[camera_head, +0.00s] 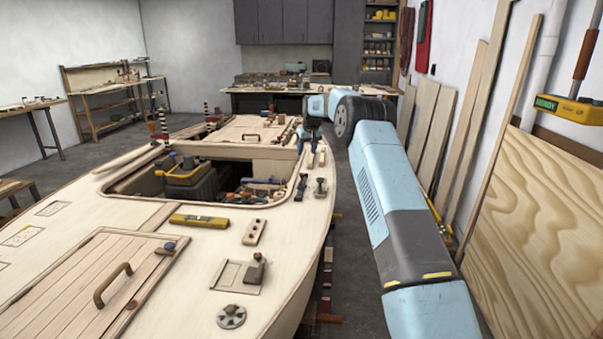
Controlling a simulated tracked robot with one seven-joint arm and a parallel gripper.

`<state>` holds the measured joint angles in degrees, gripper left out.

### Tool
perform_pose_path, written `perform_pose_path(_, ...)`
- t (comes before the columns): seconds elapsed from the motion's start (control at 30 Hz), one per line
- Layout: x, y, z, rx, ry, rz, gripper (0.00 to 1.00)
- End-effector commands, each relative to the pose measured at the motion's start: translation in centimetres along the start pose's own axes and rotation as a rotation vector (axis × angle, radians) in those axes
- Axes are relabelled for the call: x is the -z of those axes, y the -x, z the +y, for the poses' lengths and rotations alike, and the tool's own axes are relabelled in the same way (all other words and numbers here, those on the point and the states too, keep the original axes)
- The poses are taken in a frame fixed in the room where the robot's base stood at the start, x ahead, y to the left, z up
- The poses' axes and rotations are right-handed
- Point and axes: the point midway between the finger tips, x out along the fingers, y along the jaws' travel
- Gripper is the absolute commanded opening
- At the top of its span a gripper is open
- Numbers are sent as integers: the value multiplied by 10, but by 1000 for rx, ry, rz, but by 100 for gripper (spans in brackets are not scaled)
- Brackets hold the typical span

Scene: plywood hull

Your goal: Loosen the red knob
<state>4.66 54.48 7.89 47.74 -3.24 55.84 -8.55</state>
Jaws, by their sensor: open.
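I cannot pick out the red knob with certainty. A small reddish round piece (132,305) sits at the right edge of the slatted hatch (75,290), in the left foreground. An orange-red top (151,127) also shows on a short post at the far left of the deck opening. My gripper (304,144) is at the far end of my light blue arm, over the right side of the hull behind the opening. It is open, small in the picture and well apart from both reddish pieces. I see nothing held in it.
The plywood deck (130,215) has an open well (225,180) holding a dark toolbox and loose tools. A yellow level (199,221), a drilled block (254,232) and a grey latch (255,270) lie on the deck. Boards (440,125) lean on the right wall.

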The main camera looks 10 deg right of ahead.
Motion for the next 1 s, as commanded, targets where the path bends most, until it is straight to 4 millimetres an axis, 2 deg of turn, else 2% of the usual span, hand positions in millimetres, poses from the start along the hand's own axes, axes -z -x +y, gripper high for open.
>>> perform_pose_path(0.17,0,-17,0,1,0,-1,54)
perform_pose_path(0.7,0,-104,0,2,0,-1,54)
perform_pose_path(1.0,0,-132,0,1,1,1,54)
